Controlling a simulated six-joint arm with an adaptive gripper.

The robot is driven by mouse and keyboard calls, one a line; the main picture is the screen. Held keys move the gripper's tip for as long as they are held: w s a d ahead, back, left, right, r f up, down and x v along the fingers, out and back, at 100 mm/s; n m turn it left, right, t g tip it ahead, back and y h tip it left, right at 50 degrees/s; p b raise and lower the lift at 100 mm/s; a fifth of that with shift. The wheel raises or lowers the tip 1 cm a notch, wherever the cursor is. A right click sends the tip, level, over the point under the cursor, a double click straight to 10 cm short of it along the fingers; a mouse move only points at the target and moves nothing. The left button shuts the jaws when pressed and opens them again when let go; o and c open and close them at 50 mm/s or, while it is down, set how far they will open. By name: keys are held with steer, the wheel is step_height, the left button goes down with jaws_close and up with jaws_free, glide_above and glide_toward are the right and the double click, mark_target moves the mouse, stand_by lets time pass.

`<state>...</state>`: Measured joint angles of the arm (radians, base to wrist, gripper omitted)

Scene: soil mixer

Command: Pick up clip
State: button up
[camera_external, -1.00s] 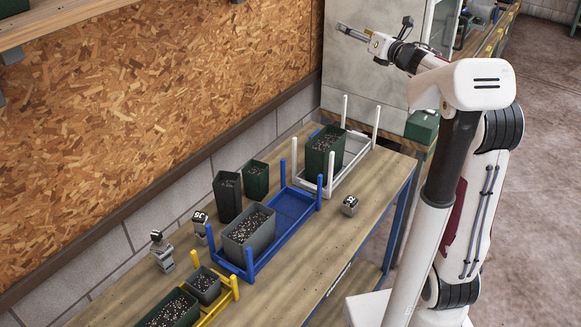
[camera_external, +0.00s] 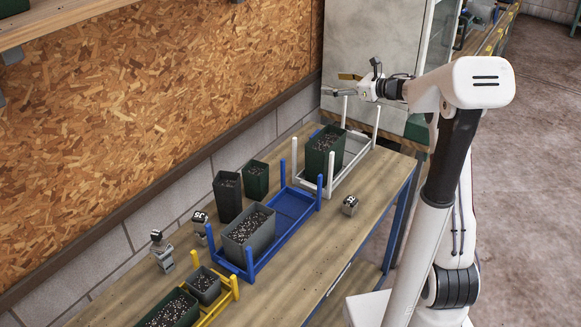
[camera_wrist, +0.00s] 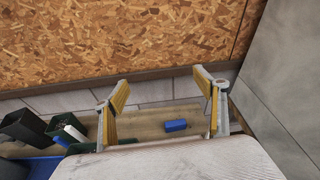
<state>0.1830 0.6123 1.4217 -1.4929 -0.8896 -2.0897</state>
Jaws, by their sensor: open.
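A small blue piece (camera_wrist: 175,126) lies on the bench in the wrist view, between my finger pads in the picture and well beyond them. It may be the clip, but I cannot tell for sure. A bit of blue (camera_external: 314,133) shows by the white rack in the external view; it may be the same piece. My gripper (camera_external: 338,85) is in the air above the far end of the bench. Its two yellow-padded fingers are spread and empty, as the wrist view also shows (camera_wrist: 160,108).
A white rack (camera_external: 357,168) with upright posts holds a green pot (camera_external: 326,141). A blue rack (camera_external: 292,206) holds a grey pot (camera_external: 249,229). The chipboard wall (camera_external: 180,90) runs behind the bench (camera_external: 345,225). A grey cabinet (camera_wrist: 285,80) stands at the right in the wrist view.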

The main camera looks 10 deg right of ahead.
steer(key=d+f+g, duration=0.1)
steer(key=f, duration=0.6)
steer(key=d+f, duration=0.1)
steer(key=f, duration=0.6)
steer(key=w+d+f+g, duration=0.1)
steer(key=d+f, duration=0.1)
steer(key=f, duration=0.6)
steer(key=shift+w+f+g, duration=0.1)
steer(key=shift+g, duration=0.2)
steer(key=shift+a, duration=0.15)
steer(key=shift+x, duration=3.15)
steer(key=shift+w+f, duration=0.1)
steer(key=shift+w, duration=0.1)
steer(key=shift+a+f, duration=0.1)
steer(key=shift+d+x, duration=0.2)
steer(key=shift+x, duration=2.45)
steer(key=shift+w+d, duration=0.1)
